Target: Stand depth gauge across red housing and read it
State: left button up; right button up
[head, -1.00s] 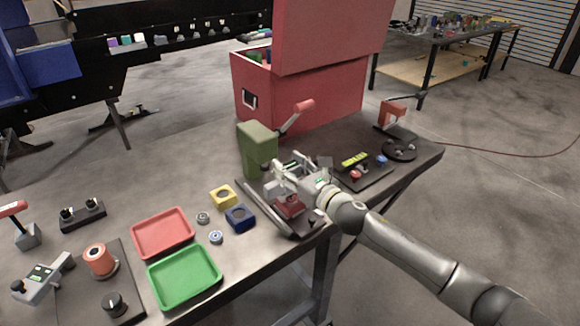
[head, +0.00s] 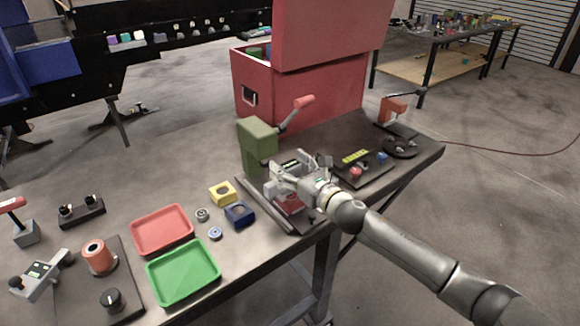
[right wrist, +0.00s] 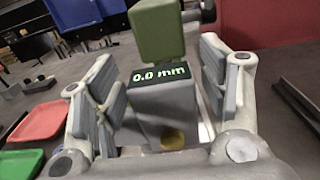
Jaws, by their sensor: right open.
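My right gripper (head: 283,178) is low over the fixture at the table's front edge, with its fingers apart. In the right wrist view the grey depth gauge (right wrist: 163,108) stands between the two open fingers (right wrist: 158,100), with a gap on each side. Its display reads 0.0 mm. In the head view the gauge's dark display (head: 289,165) shows just behind the fingers. The red housing (head: 291,205) sits below the gripper, partly covered by it. Whether the gauge touches the housing is hidden. My left gripper is not in view.
A green press (head: 257,142) with a red-handled lever stands close behind the gripper. A red tray (head: 162,231), a green tray (head: 184,273), a yellow block (head: 222,194) and a blue block (head: 239,215) lie to the left. A pad with small parts (head: 362,172) lies to the right.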

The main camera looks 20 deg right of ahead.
jog(key=shift+r, duration=0.2)
jog(key=shift+r+p, duration=0.45)
jog(key=shift+p, duration=0.05)
jog(key=b+v, duration=0.3)
jog(key=v, duration=0.9)
